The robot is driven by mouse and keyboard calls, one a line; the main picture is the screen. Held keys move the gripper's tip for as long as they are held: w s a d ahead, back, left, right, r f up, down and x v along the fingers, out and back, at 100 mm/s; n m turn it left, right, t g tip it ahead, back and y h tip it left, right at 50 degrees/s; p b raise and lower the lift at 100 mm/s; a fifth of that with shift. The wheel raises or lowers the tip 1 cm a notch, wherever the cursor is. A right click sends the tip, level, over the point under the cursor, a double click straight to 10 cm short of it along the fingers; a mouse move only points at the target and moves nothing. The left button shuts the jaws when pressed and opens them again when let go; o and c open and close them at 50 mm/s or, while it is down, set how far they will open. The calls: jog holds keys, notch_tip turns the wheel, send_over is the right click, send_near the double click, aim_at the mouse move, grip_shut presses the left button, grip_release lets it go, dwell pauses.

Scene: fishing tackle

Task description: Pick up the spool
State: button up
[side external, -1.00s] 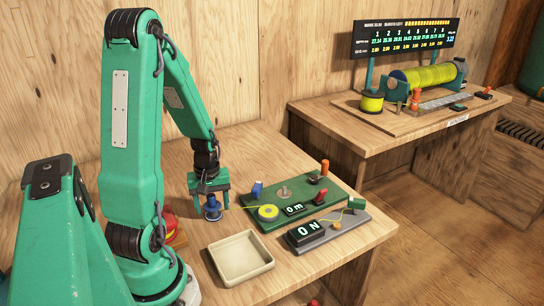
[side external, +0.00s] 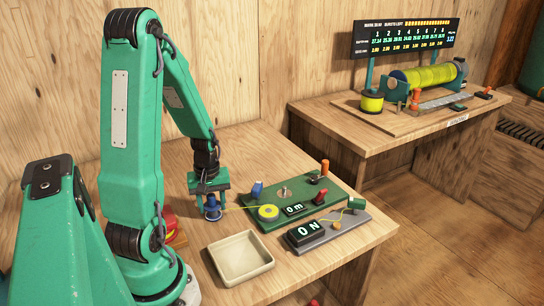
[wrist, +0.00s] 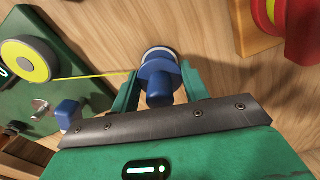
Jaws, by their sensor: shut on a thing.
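The spool (side external: 212,210) is blue with a pale lower rim and stands upright at the table's back left part. In the wrist view the spool (wrist: 160,72) shows between the two green fingers. My gripper (side external: 210,203) points down over it and is shut on it; in the wrist view my gripper (wrist: 160,80) has a finger on each side. A yellow line runs from the spool to a yellow wheel (side external: 268,212) on the green board. I cannot tell whether the spool's base touches the table.
A cream tray (side external: 240,272) lies in front of the spool. The green board (side external: 335,192) with knobs and a display is to its right, with a grey counter unit (side external: 345,228) in front. A red reel (wrist: 295,30) on a wooden block is close by.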

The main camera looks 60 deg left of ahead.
aim_at(212, 195)
jog(key=shift+r, duration=0.15)
jog(key=shift+r, duration=1.15)
jog(key=shift+w+d+r, duration=0.1)
jog(key=shift+d+r, duration=0.1)
jog(key=shift+r, duration=0.65)
jog(key=w+d+r, duration=0.2)
jog(key=d+r, duration=0.4)
jog(key=d, duration=0.5)
jog(key=shift+w+r, duration=0.3)
jog(key=shift+w, duration=0.1)
